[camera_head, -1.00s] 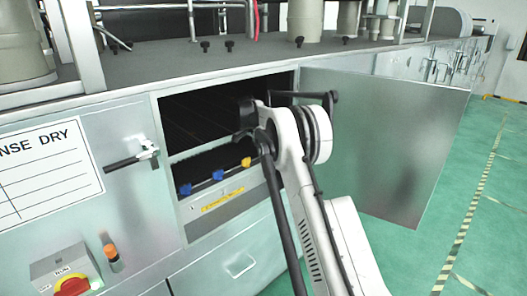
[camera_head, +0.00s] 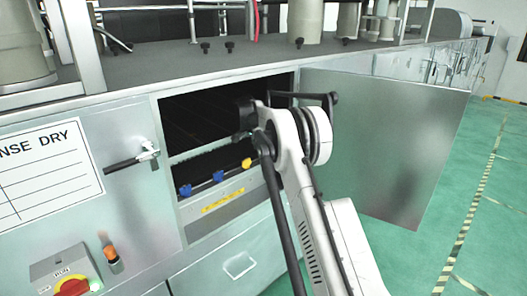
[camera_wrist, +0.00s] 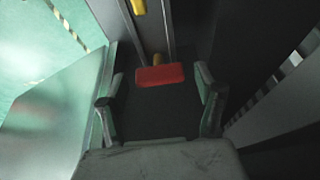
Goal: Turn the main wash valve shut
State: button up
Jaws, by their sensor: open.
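A red valve handle (camera_wrist: 160,75) on a yellow stem shows in the wrist view, at the far end of the space between my fingers. My gripper (camera_wrist: 158,86) is open, with one finger on each side of the handle. I cannot tell whether either finger touches it. In the head view my arm reaches into the open cabinet (camera_head: 222,206), and the red handle is hidden there. Two blue handles (camera_head: 186,190) and a yellow handle (camera_head: 246,163) sit in a row along the cabinet's lower front.
The cabinet door (camera_head: 385,140) stands open to the right of my arm. Its metal face also shows at the left of the wrist view (camera_wrist: 65,115). A red and yellow switch (camera_head: 72,287) and a door latch (camera_head: 132,160) are at the left. The green floor (camera_head: 490,240) is clear at the right.

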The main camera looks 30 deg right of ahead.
jog(key=a+r, duration=0.2)
jog(key=shift+s+a+r, duration=0.3)
jog(key=shift+s, duration=0.05)
jog(key=s+a, duration=0.1)
jog(key=a, duration=0.2)
jog(key=s+a, duration=0.1)
jog(key=a, duration=0.6)
jog(key=shift+s+f, duration=0.1)
jog(key=shift+s, duration=0.3)
